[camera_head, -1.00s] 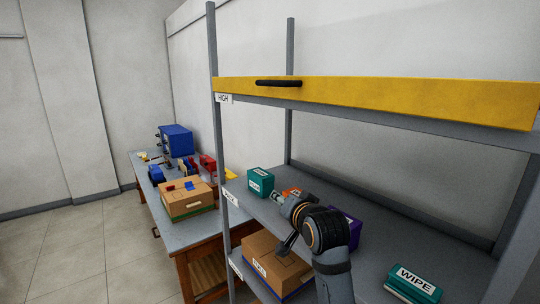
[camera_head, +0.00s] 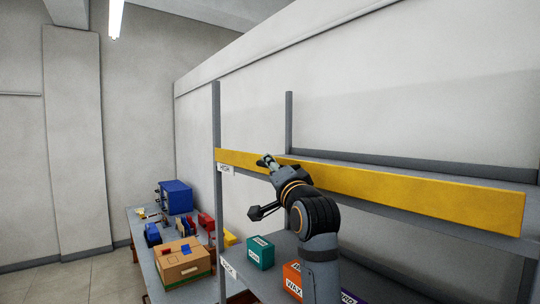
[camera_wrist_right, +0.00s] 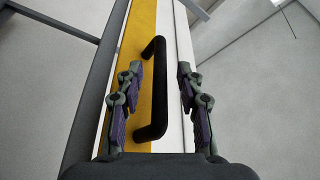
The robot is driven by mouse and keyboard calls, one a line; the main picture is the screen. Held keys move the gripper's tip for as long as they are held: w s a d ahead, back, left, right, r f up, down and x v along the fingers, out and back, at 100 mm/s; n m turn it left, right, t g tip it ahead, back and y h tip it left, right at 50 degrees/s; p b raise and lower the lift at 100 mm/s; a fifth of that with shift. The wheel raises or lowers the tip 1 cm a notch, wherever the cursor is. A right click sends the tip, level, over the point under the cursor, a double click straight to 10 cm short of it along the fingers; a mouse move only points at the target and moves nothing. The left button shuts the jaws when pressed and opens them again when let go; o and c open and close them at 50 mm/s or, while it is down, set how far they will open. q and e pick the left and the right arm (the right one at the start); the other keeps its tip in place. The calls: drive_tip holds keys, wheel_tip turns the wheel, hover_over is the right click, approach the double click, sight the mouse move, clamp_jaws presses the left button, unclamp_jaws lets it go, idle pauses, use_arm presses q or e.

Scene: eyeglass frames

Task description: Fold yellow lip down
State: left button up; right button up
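The yellow lip (camera_head: 420,195) runs along the front of the high shelf and stands upright in the head view. My right gripper (camera_head: 268,162) is raised to the lip's left part. The lip's black handle is mostly hidden by the gripper in the head view. In the right wrist view the yellow lip (camera_wrist_right: 138,40) runs lengthwise, with the black handle (camera_wrist_right: 158,90) on it. My right gripper's fingers (camera_wrist_right: 160,100) are apart, one on each side of the handle. Contact with the handle cannot be told. My left gripper is not in view.
Below, the middle shelf holds a teal box (camera_head: 261,252) and an orange box (camera_head: 292,278). A grey shelf post (camera_head: 217,120) stands left of the gripper. A table with a blue cabinet (camera_head: 176,197) and a cardboard box (camera_head: 182,262) is further left.

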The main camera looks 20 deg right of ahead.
drive_tip(key=shift+p+x, duration=0.35)
drive_tip(key=shift+x, duration=0.7)
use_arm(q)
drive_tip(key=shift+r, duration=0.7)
use_arm(e)
clamp_jaws()
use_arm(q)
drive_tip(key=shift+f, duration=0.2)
use_arm(e)
drive_tip(key=shift+f, duration=0.15)
